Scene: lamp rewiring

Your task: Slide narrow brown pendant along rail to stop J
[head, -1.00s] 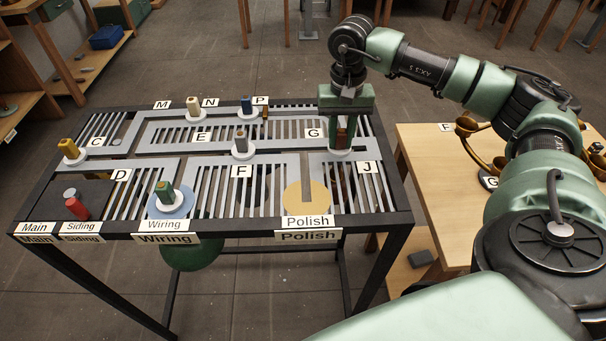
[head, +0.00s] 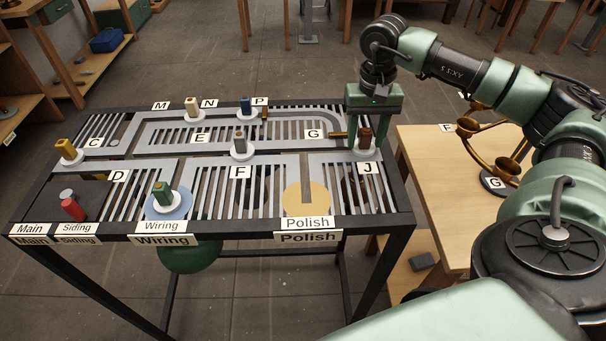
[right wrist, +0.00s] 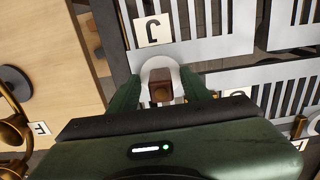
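The narrow brown pendant (head: 365,139) stands upright on a white disc at the right end of the rail, just behind the J label (head: 368,168). My right gripper (head: 368,144) is above it, pointing down, with one finger on each side of the pendant. In the right wrist view, the brown block (right wrist: 160,92) and its white disc lie between the spread fingers, with gaps beside the block. Whether a finger touches the disc is unclear. The J label (right wrist: 152,30) lies just beyond the disc. My left gripper is not in view.
A brass bar (head: 338,134) lies across the rail by the G label (head: 314,134), left of my right gripper. Other pendants stand on the rack, including a grey one (head: 240,142) and a green one (head: 162,192). A wooden table (head: 440,180) adjoins on the right.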

